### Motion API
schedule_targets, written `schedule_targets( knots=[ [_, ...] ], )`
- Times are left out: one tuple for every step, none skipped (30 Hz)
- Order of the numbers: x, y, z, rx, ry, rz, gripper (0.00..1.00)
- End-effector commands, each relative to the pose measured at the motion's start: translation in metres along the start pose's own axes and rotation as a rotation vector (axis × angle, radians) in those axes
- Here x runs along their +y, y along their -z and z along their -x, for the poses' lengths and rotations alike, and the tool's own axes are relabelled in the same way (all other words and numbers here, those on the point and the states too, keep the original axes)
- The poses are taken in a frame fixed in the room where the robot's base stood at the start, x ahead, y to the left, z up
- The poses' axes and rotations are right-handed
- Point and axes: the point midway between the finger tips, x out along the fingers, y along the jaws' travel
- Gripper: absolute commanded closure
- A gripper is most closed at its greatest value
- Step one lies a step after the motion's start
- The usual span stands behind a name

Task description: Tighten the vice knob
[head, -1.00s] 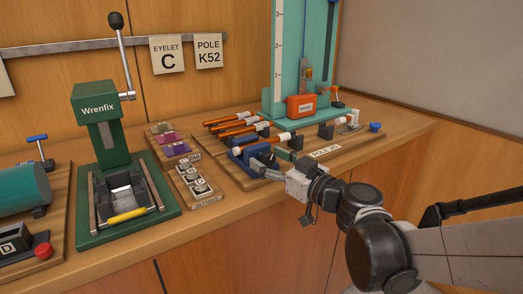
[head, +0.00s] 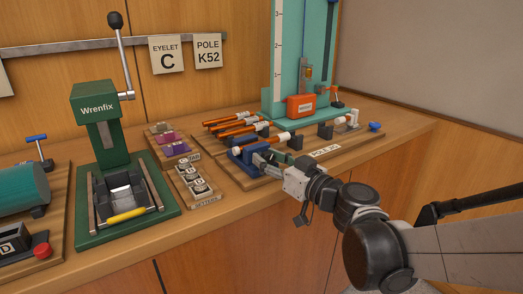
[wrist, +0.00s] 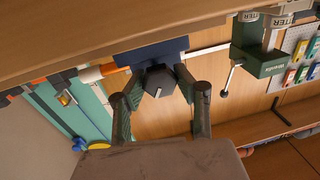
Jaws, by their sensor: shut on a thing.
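The blue vice (head: 243,156) stands on the wooden pole board at the right part of the bench. An orange and white pole lies across it. The vice also shows in the wrist view (wrist: 150,53). Its dark, faceted knob (wrist: 160,76) faces the wrist camera. My gripper (head: 264,161) reaches the vice from the front right. In the wrist view my gripper (wrist: 158,85) has one finger on each side of the knob and is shut on it. In the head view the fingers mostly hide the knob.
Several orange poles (head: 232,126) lie behind the vice. A teal stand (head: 279,95) with an orange block rises behind the board. The lettered tray (head: 190,182) and the green Wrenfix press (head: 103,115) stand to the left. The bench's front edge runs below my gripper.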

Motion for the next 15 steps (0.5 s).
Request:
schedule_targets(
  knots=[
    [0.0005,-0.0006,0.0004,0.006,-0.002,-0.048,0.97],
    [0.0006,-0.0007,0.0004,0.01,-0.002,-0.08,0.97],
    [0.0007,-0.0008,0.0005,0.015,-0.002,-0.122,0.97],
    [0.0008,-0.0009,0.0005,0.018,-0.003,-0.15,0.97],
    [0.0009,-0.001,0.0005,0.021,-0.003,-0.176,0.97],
    [0.001,-0.001,0.0005,0.025,-0.003,-0.208,0.97],
    [0.0011,-0.001,0.0006,0.028,-0.003,-0.23,0.97],
    [0.0011,-0.0009,0.0006,0.03,-0.003,-0.246,0.97],
    [0.0011,-0.0009,0.0006,0.032,-0.003,-0.265,0.97],
    [0.0012,-0.0009,0.0007,0.033,-0.004,-0.274,0.97],
    [0.0012,-0.001,0.0008,0.034,-0.004,-0.281,0.97],
    [0.0012,-0.001,0.0008,0.035,-0.004,-0.287,0.97],
    [0.0011,-0.001,0.0009,0.035,-0.004,-0.289,0.97],
    [0.0011,-0.001,0.001,0.035,-0.004,-0.289,0.97],
    [0.0011,-0.0011,0.001,0.035,-0.004,-0.289,0.97]
  ],
)
